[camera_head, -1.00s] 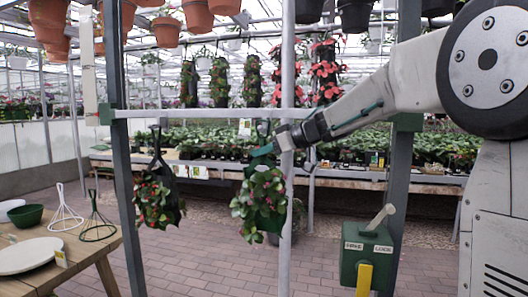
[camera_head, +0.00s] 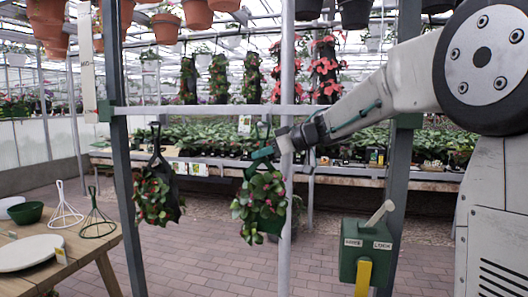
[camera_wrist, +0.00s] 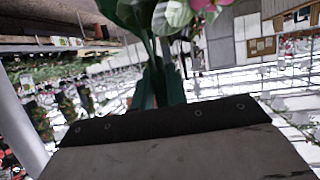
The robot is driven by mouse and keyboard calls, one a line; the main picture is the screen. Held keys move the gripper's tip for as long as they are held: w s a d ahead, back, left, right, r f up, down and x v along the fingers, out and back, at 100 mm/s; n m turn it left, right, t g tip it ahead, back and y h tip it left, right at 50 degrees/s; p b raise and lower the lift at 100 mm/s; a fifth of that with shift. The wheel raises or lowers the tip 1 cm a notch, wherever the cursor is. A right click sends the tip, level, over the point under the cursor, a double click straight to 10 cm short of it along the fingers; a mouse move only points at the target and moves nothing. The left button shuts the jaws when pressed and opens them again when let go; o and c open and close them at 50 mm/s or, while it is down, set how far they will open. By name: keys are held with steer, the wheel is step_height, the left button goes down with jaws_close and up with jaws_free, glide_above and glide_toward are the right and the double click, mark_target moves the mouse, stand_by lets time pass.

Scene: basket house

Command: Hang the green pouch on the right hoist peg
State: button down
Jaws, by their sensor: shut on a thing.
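A green pouch (camera_head: 262,203) with leafy plants and pink flowers hangs at the centre of the head view, beside a pale upright pole (camera_head: 287,180). My gripper (camera_head: 264,154) is shut on the pouch near its strap, just under the crossbar (camera_head: 220,111). A dark peg or hook (camera_head: 263,127) shows above the strap; I cannot tell whether the strap rests on it. A second pouch (camera_head: 158,195) with red flowers hangs by its strap from the left peg (camera_head: 155,130). In the wrist view, green straps (camera_wrist: 160,80) and leaves with a pink flower show beyond the dark gripper edge.
A green lever box (camera_head: 365,252) with a yellow tab stands at lower right, before the right post. A wooden table (camera_head: 75,255) with a green bowl (camera_head: 26,213) and wire stands is at left. Terracotta pots (camera_head: 167,27) hang overhead. The brick floor between is clear.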

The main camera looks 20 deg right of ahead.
steer(key=shift+r, duration=0.1)
steer(key=c, duration=1.5)
jaws_free()
steer(key=shift+o, duration=0.9)
steer(key=shift+s+d, duration=0.1)
steer(key=v, duration=0.7)
steer(key=shift+s+d, duration=0.25)
steer(key=shift+d, duration=0.05)
